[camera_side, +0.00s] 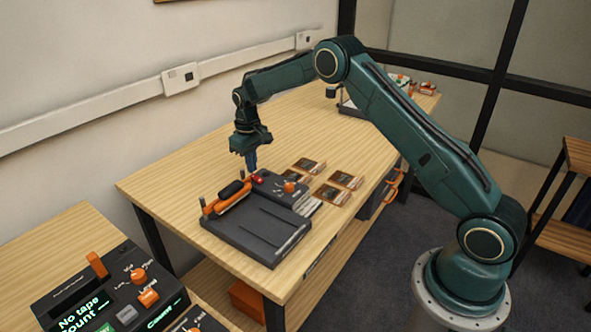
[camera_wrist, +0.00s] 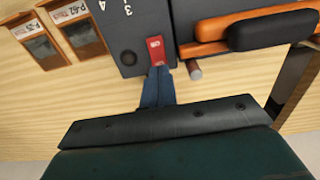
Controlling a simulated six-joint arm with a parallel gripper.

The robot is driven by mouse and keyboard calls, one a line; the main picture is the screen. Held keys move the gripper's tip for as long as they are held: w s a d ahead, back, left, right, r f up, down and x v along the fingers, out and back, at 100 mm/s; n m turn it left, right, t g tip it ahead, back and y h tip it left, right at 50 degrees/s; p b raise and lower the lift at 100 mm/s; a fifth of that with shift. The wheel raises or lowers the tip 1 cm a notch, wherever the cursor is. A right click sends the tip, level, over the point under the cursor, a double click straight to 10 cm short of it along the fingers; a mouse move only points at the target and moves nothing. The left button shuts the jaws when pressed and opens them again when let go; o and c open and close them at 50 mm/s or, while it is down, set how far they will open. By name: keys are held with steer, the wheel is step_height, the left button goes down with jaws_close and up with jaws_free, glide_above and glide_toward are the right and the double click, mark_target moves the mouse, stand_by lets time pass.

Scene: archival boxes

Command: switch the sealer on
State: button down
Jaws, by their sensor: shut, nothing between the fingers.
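The sealer (camera_side: 262,232) is a dark grey flat machine near the table's front left end. It has an orange bar with a black grip (camera_side: 231,190) and a control block at its back. A red switch (camera_side: 258,178) sits on that block; it also shows in the wrist view (camera_wrist: 156,49) with small pale marking, too blurred to tell its position. My gripper (camera_side: 251,166) points down over the switch with its blue fingers closed together and empty. In the wrist view the fingertips (camera_wrist: 158,76) reach the switch's near edge; I cannot tell whether they touch it.
Several framed cards (camera_side: 330,193) lie right of the sealer; two labelled ones (camera_wrist: 77,32) show in the wrist view. An orange knob (camera_side: 290,187) is on the control block. A machine with a green-text screen (camera_side: 84,315) stands at bottom left.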

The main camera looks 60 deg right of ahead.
mark_target(253, 176)
steer(key=shift+f, duration=0.95)
stand_by(0.8)
steer(key=shift+r, duration=3.55)
steer(key=shift+r, duration=0.1)
